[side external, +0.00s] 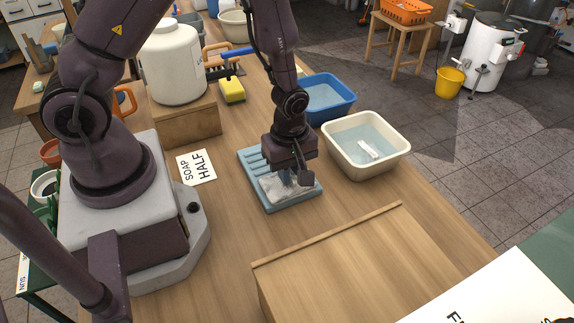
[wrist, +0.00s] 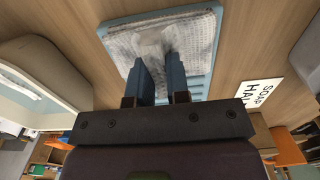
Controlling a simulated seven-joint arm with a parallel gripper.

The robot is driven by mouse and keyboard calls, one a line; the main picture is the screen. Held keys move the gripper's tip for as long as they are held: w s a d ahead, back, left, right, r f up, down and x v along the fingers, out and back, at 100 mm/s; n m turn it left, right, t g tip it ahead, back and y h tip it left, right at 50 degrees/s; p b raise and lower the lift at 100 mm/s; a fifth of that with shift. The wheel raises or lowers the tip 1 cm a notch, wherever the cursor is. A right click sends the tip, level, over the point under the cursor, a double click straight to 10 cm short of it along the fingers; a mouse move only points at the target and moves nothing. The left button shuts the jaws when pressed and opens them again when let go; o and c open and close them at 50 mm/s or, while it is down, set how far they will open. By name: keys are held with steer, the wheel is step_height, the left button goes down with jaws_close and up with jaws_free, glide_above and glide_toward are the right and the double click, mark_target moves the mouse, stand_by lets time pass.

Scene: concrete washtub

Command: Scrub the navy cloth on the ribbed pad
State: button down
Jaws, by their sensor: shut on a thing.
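The ribbed pad (side external: 252,164) is light blue and lies flat on the wooden bench. It also shows in the wrist view (wrist: 197,88). A cloth (side external: 270,187) lies spread and wrinkled on the pad; it looks pale grey and white, not navy. In the wrist view the cloth (wrist: 196,32) covers much of the pad and bunches up at the fingers. My gripper (side external: 288,180) points down over the pad. In the wrist view its blue fingers (wrist: 158,60) are shut on a fold of the cloth. The arm hides part of the cloth in the side view.
A cream basin (side external: 336,127) of water with a white object inside stands right of the pad. A blue basin (side external: 345,87) of water stands behind it. A "SOAP HALF" card (side external: 197,167) lies left. A white jug (side external: 172,65) and yellow sponge (side external: 232,91) stand behind. A wooden box (side external: 350,265) is in front.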

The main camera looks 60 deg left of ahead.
steer(key=a, duration=1.3)
steer(key=shift+d, duration=6.85)
steer(key=shift+a, duration=3.6)
step_height(320, 180, up, 8)
steer(key=shift+d, duration=0.15)
